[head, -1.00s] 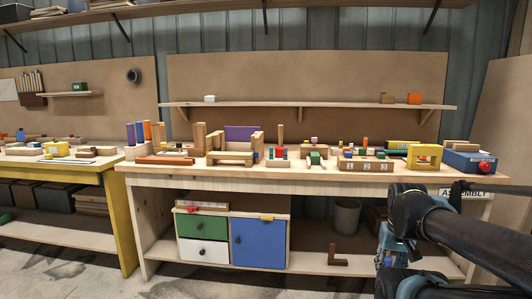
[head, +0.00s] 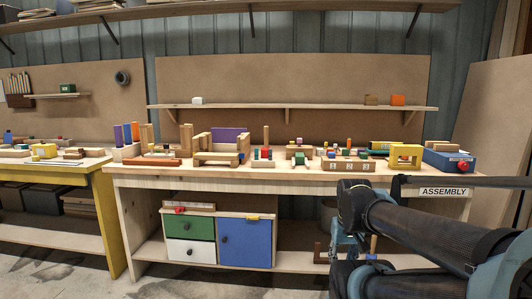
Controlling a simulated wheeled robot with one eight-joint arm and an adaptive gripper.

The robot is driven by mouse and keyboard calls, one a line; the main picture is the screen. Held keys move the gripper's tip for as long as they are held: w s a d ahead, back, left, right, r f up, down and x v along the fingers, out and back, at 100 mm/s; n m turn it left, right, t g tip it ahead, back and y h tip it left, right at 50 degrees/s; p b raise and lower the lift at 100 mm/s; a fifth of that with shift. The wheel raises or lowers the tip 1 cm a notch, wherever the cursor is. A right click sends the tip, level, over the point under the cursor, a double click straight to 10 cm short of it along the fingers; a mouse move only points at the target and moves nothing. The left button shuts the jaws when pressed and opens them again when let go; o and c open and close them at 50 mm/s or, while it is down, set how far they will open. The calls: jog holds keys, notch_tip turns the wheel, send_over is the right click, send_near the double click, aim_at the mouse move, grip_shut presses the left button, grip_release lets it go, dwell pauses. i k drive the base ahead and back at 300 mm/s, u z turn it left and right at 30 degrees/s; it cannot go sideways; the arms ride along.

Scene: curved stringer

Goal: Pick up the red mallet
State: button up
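No whole mallet can be clearly made out. A small red piece (head: 180,210) lies at the top front of the low cabinet (head: 202,228) under the workbench; it may be part of the red mallet, but it is too small to tell. My arm (head: 420,235) crosses the lower right in front of the bench, with dark links and a teal joint. I cannot make out my gripper's fingers in this view. The arm hides part of the bench's right side and lower shelf.
The workbench (head: 240,177) holds several wooden toys and blocks, including a yellow block frame (head: 405,155) and a blue box (head: 448,161) at the right. A yellow-sided bench (head: 107,215) stands at the left. The floor in front of the cabinet looks clear.

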aim_at(265, 150)
jog(key=i, duration=1)
